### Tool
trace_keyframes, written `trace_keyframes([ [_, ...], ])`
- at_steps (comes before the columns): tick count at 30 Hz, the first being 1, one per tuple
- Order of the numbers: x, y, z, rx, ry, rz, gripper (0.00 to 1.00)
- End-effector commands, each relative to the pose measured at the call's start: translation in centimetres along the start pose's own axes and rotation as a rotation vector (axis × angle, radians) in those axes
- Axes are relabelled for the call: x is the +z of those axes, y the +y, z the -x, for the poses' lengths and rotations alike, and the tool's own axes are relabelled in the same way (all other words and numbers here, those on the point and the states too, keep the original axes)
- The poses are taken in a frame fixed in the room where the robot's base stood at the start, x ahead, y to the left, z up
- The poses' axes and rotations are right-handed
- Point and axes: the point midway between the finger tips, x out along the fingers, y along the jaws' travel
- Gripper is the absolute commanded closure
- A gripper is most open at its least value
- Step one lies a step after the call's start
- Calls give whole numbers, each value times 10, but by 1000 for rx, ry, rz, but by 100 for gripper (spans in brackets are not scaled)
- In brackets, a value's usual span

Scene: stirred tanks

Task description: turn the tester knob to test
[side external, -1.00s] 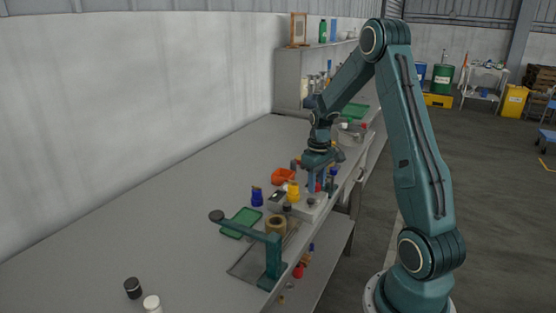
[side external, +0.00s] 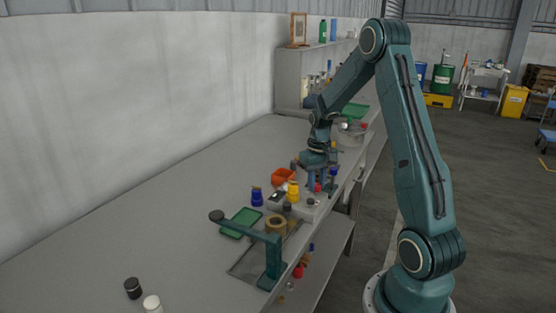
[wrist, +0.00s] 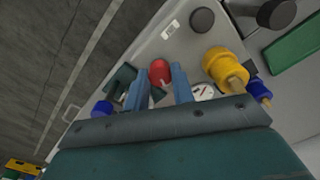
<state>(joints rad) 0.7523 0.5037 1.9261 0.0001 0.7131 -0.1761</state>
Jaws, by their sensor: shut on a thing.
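The tester is a pale grey box (side external: 308,213) at the bench's front edge; its casing also shows in the wrist view (wrist: 172,48). A red rounded knob (wrist: 160,72) with a light mark stands on it. My gripper (wrist: 159,76) points down at the box, its two blue fingers on either side of the red knob, shut on it. The knob shows beside the fingers in the side view (side external: 318,187). A white dial face with a dark pointer (wrist: 203,92) is partly hidden behind my right finger. The knob's setting label cannot be read.
A yellow item (wrist: 222,65) stands close to my right finger, with a blue item (wrist: 259,90) beyond. A black round knob (wrist: 202,20) sits on the casing. A green tray (side external: 240,222) and a teal arm-like stand (side external: 271,257) are nearer the camera.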

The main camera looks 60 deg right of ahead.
Motion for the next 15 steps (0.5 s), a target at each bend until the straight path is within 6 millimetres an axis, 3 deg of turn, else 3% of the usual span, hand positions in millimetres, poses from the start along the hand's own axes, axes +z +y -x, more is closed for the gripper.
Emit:
trace_keyframes([
  [15, -1, 0, 2, 0, 5, -489, 98],
])
